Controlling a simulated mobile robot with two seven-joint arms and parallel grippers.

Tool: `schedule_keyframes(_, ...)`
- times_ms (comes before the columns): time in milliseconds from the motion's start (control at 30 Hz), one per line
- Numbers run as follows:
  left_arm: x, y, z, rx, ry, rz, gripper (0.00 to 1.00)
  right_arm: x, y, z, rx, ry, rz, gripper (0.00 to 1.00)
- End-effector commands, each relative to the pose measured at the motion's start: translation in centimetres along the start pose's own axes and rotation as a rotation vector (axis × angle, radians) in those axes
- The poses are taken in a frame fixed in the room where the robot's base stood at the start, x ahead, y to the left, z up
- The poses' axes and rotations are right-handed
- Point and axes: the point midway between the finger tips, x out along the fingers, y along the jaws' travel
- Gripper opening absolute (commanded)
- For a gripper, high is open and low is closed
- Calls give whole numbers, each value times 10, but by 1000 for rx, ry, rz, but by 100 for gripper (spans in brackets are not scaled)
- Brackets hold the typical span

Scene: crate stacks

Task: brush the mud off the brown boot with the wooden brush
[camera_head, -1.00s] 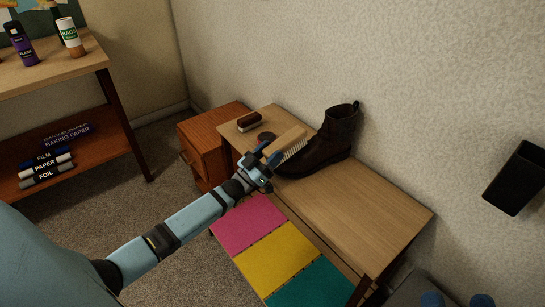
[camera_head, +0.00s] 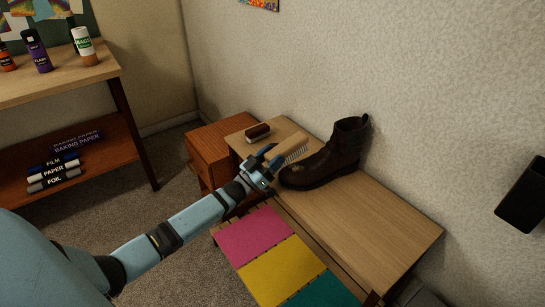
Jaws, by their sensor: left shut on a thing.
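The brown boot (camera_head: 337,157) stands upright on the wooden bench, toe to the left. A dull lighter smudge shows on its toe. My left gripper (camera_head: 268,163) is shut on the wooden brush (camera_head: 291,147) and holds it beside and above the boot's toe. The brush's pale bristles face the boot. Whether they touch it I cannot tell. My right gripper is out of view.
A small dark brown block with a pale underside (camera_head: 257,132) lies at the bench's far end. The bench (camera_head: 375,220) is clear right of the boot. Pink, yellow and teal panels (camera_head: 280,270) lie in front. A shelf (camera_head: 75,90) with bottles stands left.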

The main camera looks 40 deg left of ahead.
Motion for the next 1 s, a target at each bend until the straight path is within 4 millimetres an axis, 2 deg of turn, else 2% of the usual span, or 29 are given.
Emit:
schedule_keyframes(33, 14, -4, -20, 14, 25, 2, 16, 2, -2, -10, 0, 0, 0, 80)
schedule_keyframes(400, 24, -1, -55, 6, 23, 4, 16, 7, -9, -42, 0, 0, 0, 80)
schedule_keyframes(500, 24, -1, -60, 5, 21, 4, 16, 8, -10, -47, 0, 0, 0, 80)
schedule_keyframes(833, 23, 0, -58, 3, 17, 3, 16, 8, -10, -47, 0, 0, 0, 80)
schedule_keyframes(1000, 26, 0, -68, 2, 17, 3, 16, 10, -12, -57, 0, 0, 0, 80)
